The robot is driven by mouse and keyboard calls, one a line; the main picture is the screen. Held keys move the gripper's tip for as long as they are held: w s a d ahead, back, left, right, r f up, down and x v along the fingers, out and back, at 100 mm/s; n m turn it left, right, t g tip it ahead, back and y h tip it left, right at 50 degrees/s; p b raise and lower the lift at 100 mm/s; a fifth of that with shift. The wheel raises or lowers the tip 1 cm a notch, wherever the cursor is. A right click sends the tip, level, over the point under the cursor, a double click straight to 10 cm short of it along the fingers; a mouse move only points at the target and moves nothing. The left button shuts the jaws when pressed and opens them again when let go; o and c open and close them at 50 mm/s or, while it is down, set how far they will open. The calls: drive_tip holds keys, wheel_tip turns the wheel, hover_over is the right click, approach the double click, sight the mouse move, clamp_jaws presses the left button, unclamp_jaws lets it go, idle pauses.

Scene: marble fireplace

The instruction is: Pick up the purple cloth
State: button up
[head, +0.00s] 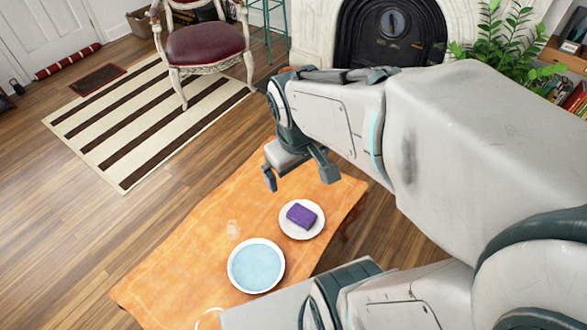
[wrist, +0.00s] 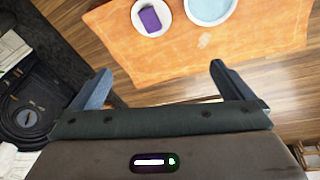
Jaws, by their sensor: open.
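The purple cloth (head: 301,215) is a small folded block lying on a white plate (head: 302,232) on the orange-covered table (head: 200,258). In the wrist view the cloth (wrist: 150,19) is at the top, on its plate (wrist: 136,25), beyond my fingertips. My gripper (head: 299,180) is open and empty. It hangs above the table's far end, beyond the plate and apart from the cloth. In the wrist view the two fingers of my gripper (wrist: 160,78) stand wide apart with nothing between them.
A white bowl with pale blue contents (head: 256,266) stands beside the plate. A chair (head: 205,45) stands on a striped rug (head: 150,120). A fireplace (head: 390,30) and plant (head: 505,45) are behind. Wooden floor left of the table is clear.

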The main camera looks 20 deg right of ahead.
drive_tip(key=w+d+f+n+b, duration=0.2)
drive_tip(key=w+f+n, duration=0.15)
drive_tip(key=f, duration=0.25)
drive_tip(key=w+d+f+n+g+h+b, duration=0.1)
drive_tip(key=w+d+f+n+b, duration=0.1)
drive_tip(key=f+n, duration=0.35)
drive_tip(key=w+d+f+n+b, duration=0.1)
drive_tip(key=w+f+n+b, duration=0.2)
drive_tip(key=f, duration=0.4)
drive_tip(key=n+b, duration=0.4)
drive_tip(key=n, duration=0.6)
approach(302, 214)
drive_tip(key=shift+g+y, duration=0.3)
drive_tip(key=shift+y, duration=0.1)
drive_tip(key=f+b, duration=0.1)
drive_tip(key=f, duration=0.1)
drive_tip(key=f+b, duration=0.2)
drive_tip(key=shift+w+d, duration=0.2)
drive_tip(key=shift+d, duration=0.2)
drive_tip(key=f+b, duration=0.1)
drive_tip(key=f, duration=0.1)
drive_tip(key=f+b, duration=0.1)
drive_tip(key=f, duration=0.1)
drive_tip(key=w+f+b, duration=0.1)
drive_tip(key=f, duration=0.1)
drive_tip(key=shift+d+f, duration=0.15)
drive_tip(key=shift+d, duration=0.25)
drive_tip(key=shift+s, duration=0.1)
drive_tip(key=c, duration=0.8)
